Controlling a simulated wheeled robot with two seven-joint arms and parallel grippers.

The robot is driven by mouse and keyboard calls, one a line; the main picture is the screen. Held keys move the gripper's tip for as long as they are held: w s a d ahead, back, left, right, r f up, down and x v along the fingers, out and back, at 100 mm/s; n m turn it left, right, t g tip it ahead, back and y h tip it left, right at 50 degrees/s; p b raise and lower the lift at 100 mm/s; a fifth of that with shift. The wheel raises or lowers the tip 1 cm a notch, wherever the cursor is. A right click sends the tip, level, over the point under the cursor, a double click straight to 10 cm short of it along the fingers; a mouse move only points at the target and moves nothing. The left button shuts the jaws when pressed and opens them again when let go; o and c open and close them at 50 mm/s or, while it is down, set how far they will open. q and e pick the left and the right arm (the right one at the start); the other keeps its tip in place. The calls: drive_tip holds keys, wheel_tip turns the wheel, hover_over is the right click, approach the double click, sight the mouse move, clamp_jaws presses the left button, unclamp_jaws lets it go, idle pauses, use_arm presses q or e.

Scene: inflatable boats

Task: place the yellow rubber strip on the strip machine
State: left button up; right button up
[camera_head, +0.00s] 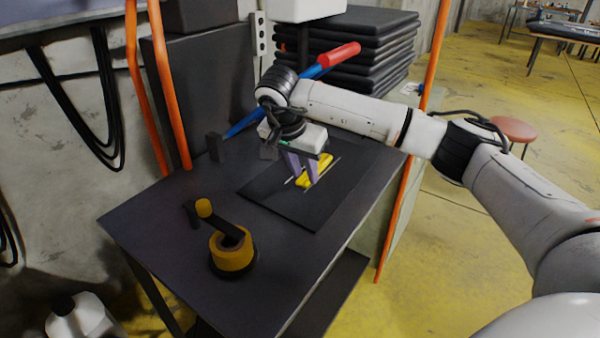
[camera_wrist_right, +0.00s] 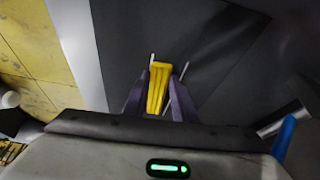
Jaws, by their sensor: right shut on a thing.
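The yellow rubber strip (camera_head: 316,171) is between the two purple fingers of my right gripper (camera_head: 302,172), which is shut on it. The right wrist view shows the strip (camera_wrist_right: 158,88) upright between the fingertips (camera_wrist_right: 158,98). The strip is over the black base plate (camera_head: 290,211) of the strip machine; I cannot tell whether it touches the plate. Two thin metal rods lie or stand on either side of it. The machine's blue lever with a red grip (camera_head: 338,55) slants up behind my wrist. My right arm hides part of the machine. My left gripper is not in view.
Orange posts (camera_head: 168,85) rise at the table's left back and right side. Stacked black slabs (camera_head: 365,40) are behind. The dark table top (camera_head: 165,235) is clear at front left.

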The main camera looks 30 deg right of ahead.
drive_tip(key=shift+w+d, duration=0.15)
drive_tip(key=shift+w, duration=0.2)
drive_tip(key=o, duration=1.1)
drive_tip(key=shift+r, duration=0.1)
drive_tip(key=v, duration=1)
drive_tip(key=shift+r, duration=0.1)
